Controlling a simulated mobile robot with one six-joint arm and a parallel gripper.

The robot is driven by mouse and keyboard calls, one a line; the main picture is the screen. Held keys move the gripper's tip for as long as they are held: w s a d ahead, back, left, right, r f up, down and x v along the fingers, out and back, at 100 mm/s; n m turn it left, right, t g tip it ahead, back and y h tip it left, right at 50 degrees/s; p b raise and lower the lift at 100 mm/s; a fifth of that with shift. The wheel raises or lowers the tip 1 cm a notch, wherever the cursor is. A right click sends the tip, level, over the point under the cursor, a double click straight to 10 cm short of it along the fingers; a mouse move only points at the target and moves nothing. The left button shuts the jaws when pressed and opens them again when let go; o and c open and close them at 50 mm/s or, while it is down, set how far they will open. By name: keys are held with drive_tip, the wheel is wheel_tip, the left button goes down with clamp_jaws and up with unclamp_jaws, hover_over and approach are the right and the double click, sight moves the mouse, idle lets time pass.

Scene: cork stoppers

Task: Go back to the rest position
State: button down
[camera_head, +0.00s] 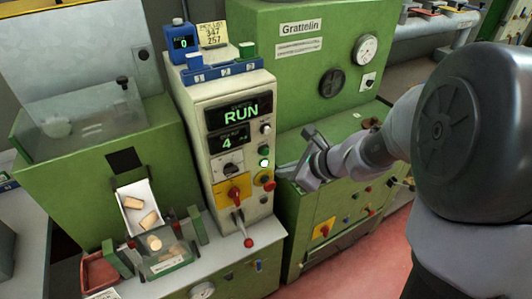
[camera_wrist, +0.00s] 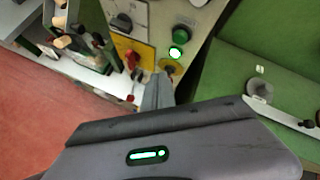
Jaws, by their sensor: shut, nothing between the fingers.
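My gripper (camera_head: 284,173) is shut and empty, held in front of the right edge of the control panel (camera_head: 238,146). In the wrist view its closed fingers (camera_wrist: 158,90) point toward the panel's lower buttons. The panel display (camera_head: 240,113) reads RUN, and a smaller display (camera_head: 233,140) below it reads 4. I cannot tell whether the fingertips touch the panel. My arm reaches in from the right in the head view.
Left of the panel, a white chute (camera_head: 138,207) holds cork stoppers, with a clear bin (camera_head: 163,255) below. A lever with a red knob (camera_head: 248,243) sticks out at the panel's foot. A green machine (camera_head: 300,70) stands behind. Red floor (camera_head: 350,265) is open at front right.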

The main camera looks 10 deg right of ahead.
idle(0.4)
drive_tip(key=s+a+r+n+g, duration=0.1)
drive_tip(key=s+a+r+n, duration=0.2)
drive_tip(key=s+n, duration=0.2)
drive_tip(key=s+a+r+n+h, duration=0.1)
drive_tip(key=s+a+r+n, duration=0.15)
drive_tip(key=s+n, duration=0.2)
drive_tip(key=s+a+r+n+g, duration=0.1)
drive_tip(key=s+a+r+n, duration=0.2)
drive_tip(key=s+n, duration=0.25)
drive_tip(key=s+d+n+h, duration=0.2)
drive_tip(key=s+n, duration=0.3)
drive_tip(key=s, duration=0.3)
drive_tip(key=shift+d+r+n+h, duration=0.25)
drive_tip(key=shift+d+n+h, duration=0.05)
drive_tip(key=shift+d, duration=0.55)
drive_tip(key=shift+s, duration=0.1)
